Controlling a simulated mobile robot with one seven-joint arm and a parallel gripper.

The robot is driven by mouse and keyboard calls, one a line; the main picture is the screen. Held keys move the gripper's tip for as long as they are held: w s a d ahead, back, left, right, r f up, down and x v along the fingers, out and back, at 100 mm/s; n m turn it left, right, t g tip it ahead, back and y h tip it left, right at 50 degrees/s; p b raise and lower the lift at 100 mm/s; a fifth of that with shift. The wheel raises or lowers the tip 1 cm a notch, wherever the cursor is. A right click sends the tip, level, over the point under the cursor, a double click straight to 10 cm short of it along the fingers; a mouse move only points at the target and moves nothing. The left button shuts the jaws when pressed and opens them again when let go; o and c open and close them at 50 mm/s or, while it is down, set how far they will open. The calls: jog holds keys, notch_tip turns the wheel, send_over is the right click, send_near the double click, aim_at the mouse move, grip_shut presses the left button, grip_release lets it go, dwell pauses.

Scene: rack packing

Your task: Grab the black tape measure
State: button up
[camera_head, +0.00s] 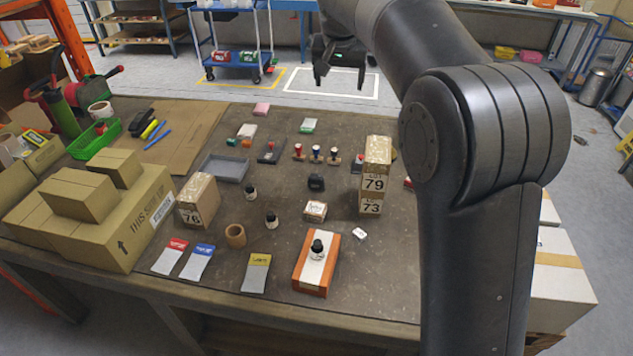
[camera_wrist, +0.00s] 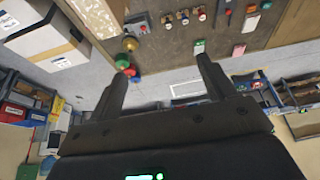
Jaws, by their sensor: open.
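A small black object that looks like the tape measure (camera_head: 316,182) sits on the middle of the brown worktable (camera_head: 345,275). It is between the stamps and a small cardboard box. My gripper (camera_head: 340,78) is open and empty, raised beyond the table's far edge, well away from the black object. In the wrist view my gripper's two fingers (camera_wrist: 161,70) are spread with nothing between them. I cannot make out the tape measure in the wrist view.
Two stacked boxes marked 79 (camera_head: 374,184) and 73 (camera_head: 371,207) stand right of the black object. Three stamps (camera_head: 316,152) stand behind it, a grey tray (camera_head: 226,168) to its left. Small dark bottles (camera_head: 250,191) stand nearby. Large cartons (camera_head: 100,225) fill the table's left side.

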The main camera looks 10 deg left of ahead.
jog(key=w+a+f, duration=0.4)
jog(key=a+f, duration=0.1)
jog(key=a, duration=0.2)
send_near(316, 177)
jog(key=x, duration=0.6)
jog(key=shift+s+a, duration=0.1)
jog(key=shift+s, duration=0.05)
jog(key=shift+x, duration=3.05)
jog(key=shift+c, duration=0.5)
jog(key=c, duration=1.1)
